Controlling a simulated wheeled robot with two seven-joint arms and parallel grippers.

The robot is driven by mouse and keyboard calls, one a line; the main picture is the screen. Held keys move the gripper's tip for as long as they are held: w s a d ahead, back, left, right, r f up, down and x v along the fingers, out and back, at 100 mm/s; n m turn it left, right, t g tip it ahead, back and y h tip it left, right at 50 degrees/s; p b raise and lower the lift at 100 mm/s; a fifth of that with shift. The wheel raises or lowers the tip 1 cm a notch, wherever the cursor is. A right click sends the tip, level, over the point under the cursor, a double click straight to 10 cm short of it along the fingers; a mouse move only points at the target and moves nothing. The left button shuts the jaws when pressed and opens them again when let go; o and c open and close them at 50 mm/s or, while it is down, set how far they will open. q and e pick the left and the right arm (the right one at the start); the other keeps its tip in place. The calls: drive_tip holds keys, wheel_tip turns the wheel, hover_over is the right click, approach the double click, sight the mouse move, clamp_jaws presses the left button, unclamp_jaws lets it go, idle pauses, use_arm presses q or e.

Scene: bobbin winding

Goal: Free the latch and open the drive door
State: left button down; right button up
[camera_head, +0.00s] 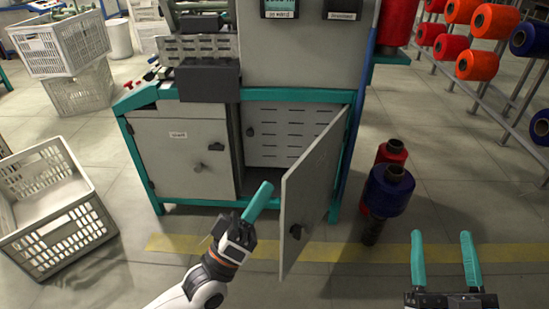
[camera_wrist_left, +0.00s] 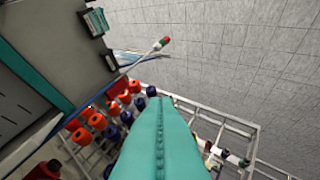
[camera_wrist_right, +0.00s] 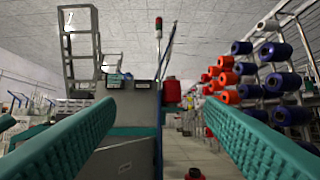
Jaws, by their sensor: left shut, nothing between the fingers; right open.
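The right-hand cabinet door (camera_head: 312,190) stands swung outward, hinged at its right edge. A dark latch handle (camera_head: 296,232) sits low on its visible face. The opening behind shows a slotted light panel (camera_head: 285,135). My left gripper (camera_head: 261,190) is shut and empty, its teal fingers together just left of the door's free edge, in front of the opening; whether it touches the door I cannot tell. Its fingers fill the middle of the left wrist view (camera_wrist_left: 162,110). My right gripper (camera_head: 442,236) is open and empty at the lower right, away from the cabinet; its spread fingers also show in the right wrist view (camera_wrist_right: 158,110).
The left cabinet door (camera_head: 180,160), with a small label and knob, is closed. A blue bobbin (camera_head: 390,190) and a red bobbin (camera_head: 392,153) stand on the floor right of the open door. A white crate (camera_head: 62,225) lies tilted at left. Bobbin racks stand at the right.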

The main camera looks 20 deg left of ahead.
use_arm(q)
drive_tip(key=w+a+f+n+g+y+p, duration=0.3)
drive_tip(key=w+a+f+n+g+p, duration=0.2)
drive_tip(key=w+a+f+n+g, duration=0.4)
drive_tip(key=w+d+m+t, duration=0.1)
drive_tip(key=w+d, duration=0.6)
drive_tip(key=w, duration=0.1)
drive_tip(key=shift+w+d, duration=0.2)
drive_tip(key=shift+w, duration=0.1)
use_arm(e)
wheel_tip(320, 180, down, 13)
drive_tip(key=s+d+g+h, duration=0.1)
drive_tip(key=d+g+h, duration=0.1)
drive_tip(key=g, duration=0.8)
drive_tip(key=shift+s+m+g+h, duration=0.3)
drive_tip(key=shift+s+g+h, duration=0.1)
drive_tip(key=shift+h, duration=0.5)
use_arm(q)
drive_tip(key=shift+r, duration=0.1)
